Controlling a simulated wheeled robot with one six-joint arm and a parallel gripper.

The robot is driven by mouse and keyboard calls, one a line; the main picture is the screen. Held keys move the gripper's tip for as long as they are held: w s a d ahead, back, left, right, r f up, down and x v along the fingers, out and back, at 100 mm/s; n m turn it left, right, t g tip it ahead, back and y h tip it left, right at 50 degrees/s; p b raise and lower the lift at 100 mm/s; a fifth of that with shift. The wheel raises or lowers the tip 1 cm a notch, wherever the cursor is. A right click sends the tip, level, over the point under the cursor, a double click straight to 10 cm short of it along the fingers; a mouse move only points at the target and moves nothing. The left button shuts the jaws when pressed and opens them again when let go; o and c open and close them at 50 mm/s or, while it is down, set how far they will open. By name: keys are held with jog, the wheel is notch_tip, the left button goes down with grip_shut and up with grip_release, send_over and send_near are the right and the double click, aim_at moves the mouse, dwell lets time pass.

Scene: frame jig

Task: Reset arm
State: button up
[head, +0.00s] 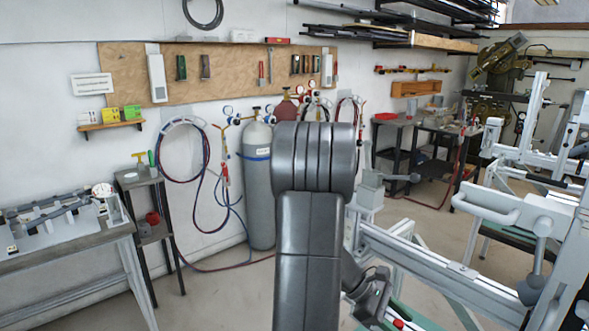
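My arm rises in the middle of the head view, its dark grey links folded upright and hiding part of the wall and frame jig behind. A dark end part that looks like my gripper (372,290) shows low, just right of the arm, beside the jig's light metal rail. Its fingers are too small and partly hidden, so I cannot tell whether they are open or hold anything. The frame jig (430,262), with light metal beams and clamps, fills the right side.
A workbench (75,250) with metal parts stands at the left, next to a small side stand (140,180). A grey gas cylinder (257,190) with hoses stands by the wall. Another bench (430,128) is at the back right. Floor shows between bench and arm.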

dwell(0.4)
jog(key=shift+w+a, duration=0.1)
jog(key=shift+a, duration=0.05)
jog(key=shift+w+a+r, duration=0.1)
jog(key=shift+a, duration=0.1)
jog(key=v, duration=1.3)
jog(key=x, duration=1.4)
notch_tip(320, 180, up, 7)
jog(key=p, duration=0.5)
jog(key=shift+r, duration=0.25)
jog(key=shift+a, duration=0.15)
